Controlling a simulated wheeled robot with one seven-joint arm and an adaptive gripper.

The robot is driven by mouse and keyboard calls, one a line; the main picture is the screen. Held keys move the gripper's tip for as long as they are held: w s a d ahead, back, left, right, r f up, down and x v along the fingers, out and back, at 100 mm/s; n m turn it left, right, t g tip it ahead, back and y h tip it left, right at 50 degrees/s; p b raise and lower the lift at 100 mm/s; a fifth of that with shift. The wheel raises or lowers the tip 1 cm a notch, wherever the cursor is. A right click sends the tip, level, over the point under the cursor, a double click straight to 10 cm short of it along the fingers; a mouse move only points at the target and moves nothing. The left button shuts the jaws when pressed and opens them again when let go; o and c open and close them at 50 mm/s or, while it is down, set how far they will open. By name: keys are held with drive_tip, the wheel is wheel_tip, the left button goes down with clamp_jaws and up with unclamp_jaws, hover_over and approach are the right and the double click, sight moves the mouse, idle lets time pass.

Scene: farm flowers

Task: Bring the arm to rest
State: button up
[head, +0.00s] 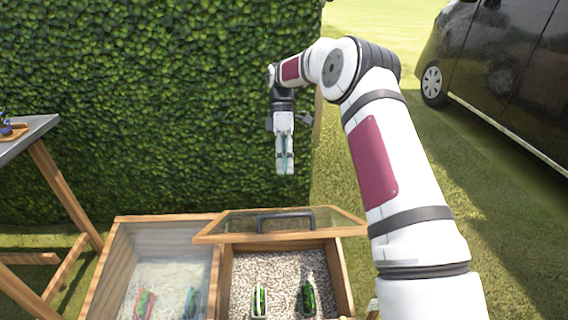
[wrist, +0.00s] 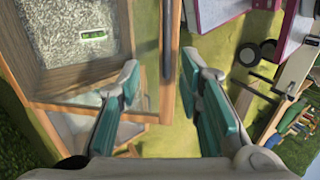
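My gripper (head: 285,165) hangs pointing down in the head view, in front of the hedge and above the back edge of the wooden planter box. In the wrist view my gripper (wrist: 165,95) shows two teal-padded fingers spread apart with nothing between them. My arm rises from the lower right of the head view and bends over at the top. The gripper touches nothing that I can see.
A wooden box (head: 343,275) with gravel and small green-topped items has its glazed lid (head: 330,222) raised. A covered section (head: 112,270) lies left. A table (head: 40,128) stands at left, a hedge (head: 150,100) behind, a dark van (head: 510,80) at right.

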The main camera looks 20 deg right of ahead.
idle(0.4)
drive_tip(key=s+a+r+m+t+h, duration=0.15)
drive_tip(key=s+r+m, duration=0.25)
drive_tip(key=s+r, duration=0.6)
drive_tip(key=s+a+r+m+t+h, duration=0.1)
drive_tip(key=s+a+r+m+t, duration=0.15)
drive_tip(key=s+r, duration=0.75)
drive_tip(key=s+a+f+m+t, duration=0.15)
drive_tip(key=s+m, duration=0.25)
drive_tip(key=s, duration=0.8)
drive_tip(key=s+f+m+t, duration=0.1)
drive_tip(key=s+f+m, duration=0.25)
drive_tip(key=s, duration=0.85)
wheel_tip(320, 180, up, 21)
drive_tip(key=t+p, duration=0.3)
drive_tip(key=p, duration=1.6)
drive_tip(key=shift+a+y, duration=0.25)
drive_tip(key=shift+y, duration=0.1)
drive_tip(key=shift+t, duration=0.25)
